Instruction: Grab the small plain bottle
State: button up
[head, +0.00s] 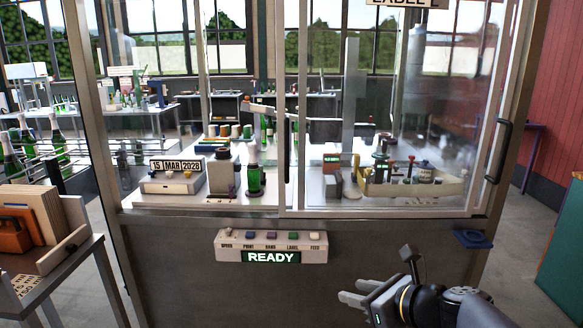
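My gripper (352,291) is at the lower right of the head view, outside the machine and in front of its grey lower panel. Its two fingers are apart with nothing between them. A green bottle (254,178) stands upright inside the glazed machine, right of a grey block with a dark roll. Several green bottles with foil tops (57,142) stand in a rack at the far left. I cannot tell which bottle is the small plain one; any small bottle among the items in the cream tray (452,189) is too small to make out.
The machine's sliding glass door (385,110) has a dark handle (498,150). A button panel (271,246) reading READY sits on the front. A cart with a wooden box (50,250) stands at left, a green cabinet (563,245) at right. Open floor shows between the machine and cabinet.

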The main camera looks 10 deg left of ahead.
aim_at(253, 170)
jog(key=i+l+u, duration=0.1)
jog(key=i+u, duration=0.2)
jog(key=i+l+u, duration=0.2)
jog(key=i+u, duration=0.15)
jog(key=i+j+u, duration=0.1)
jog(key=i+u, duration=0.8)
jog(key=u, duration=0.15)
jog(key=i+j+z, duration=0.3)
jog(key=i, duration=0.3)
jog(key=i+j+z, duration=0.15)
jog(key=z, duration=0.3)
jog(key=i+j+z, duration=0.1)
jog(key=z, duration=0.3)
jog(key=j+z, duration=0.25)
jog(key=z, duration=0.2)
jog(key=i+j+z, duration=0.1)
jog(key=j+z, duration=0.15)
jog(key=z, duration=0.15)
jog(key=j+z, duration=0.65)
jog(key=i+l, duration=0.05)
jog(key=l, duration=0.05)
